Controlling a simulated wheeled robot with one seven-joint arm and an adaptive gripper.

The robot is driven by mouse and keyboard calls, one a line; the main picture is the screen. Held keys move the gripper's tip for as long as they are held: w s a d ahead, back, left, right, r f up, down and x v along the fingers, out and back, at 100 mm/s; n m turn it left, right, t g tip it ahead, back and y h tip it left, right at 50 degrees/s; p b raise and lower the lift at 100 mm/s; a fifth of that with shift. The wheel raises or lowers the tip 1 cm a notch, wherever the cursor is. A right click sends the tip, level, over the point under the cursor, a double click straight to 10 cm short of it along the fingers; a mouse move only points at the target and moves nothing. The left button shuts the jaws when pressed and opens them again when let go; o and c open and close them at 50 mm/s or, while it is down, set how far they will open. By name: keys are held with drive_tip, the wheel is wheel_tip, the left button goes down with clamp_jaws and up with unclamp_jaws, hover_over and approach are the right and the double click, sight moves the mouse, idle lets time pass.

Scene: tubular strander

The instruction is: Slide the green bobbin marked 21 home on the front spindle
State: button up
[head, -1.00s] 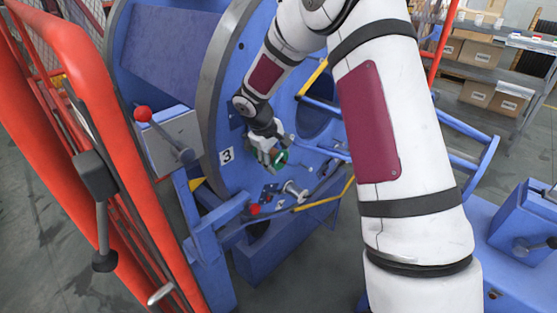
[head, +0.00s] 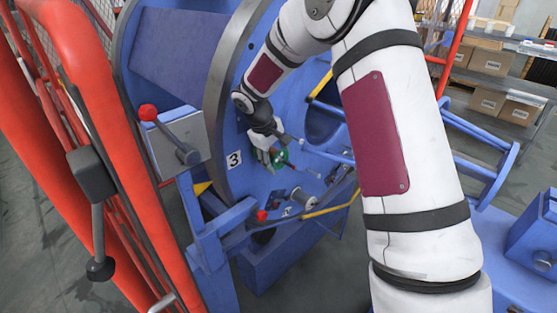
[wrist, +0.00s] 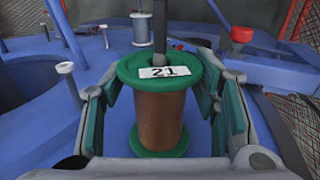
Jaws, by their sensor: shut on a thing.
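The green bobbin marked 21 (wrist: 160,115) has green flanges and a brown wound core, with a white "21" label on its upper flange in the wrist view. My gripper (wrist: 162,110) is shut on it, with a finger on each side. A grey rod (wrist: 160,25) rises behind the label at the bobbin's far flange; I cannot tell how far it goes into the bore. In the head view only a green edge of the bobbin (head: 282,157) shows beside my gripper (head: 270,155), near the blue machine face by the "3" label.
Another bobbin, pale and silvery (wrist: 142,28), sits beyond in the wrist view. A red knob (wrist: 242,34) stands at the right. In the head view, a red-knobbed lever (head: 148,113), a blue frame and the red guard (head: 85,90) stand left of the arm.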

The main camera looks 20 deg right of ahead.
drive_tip(key=shift+w, duration=0.1)
drive_tip(key=o, duration=1.5)
drive_tip(key=shift+p+v, duration=1.3)
drive_tip(key=shift+v, duration=3.25)
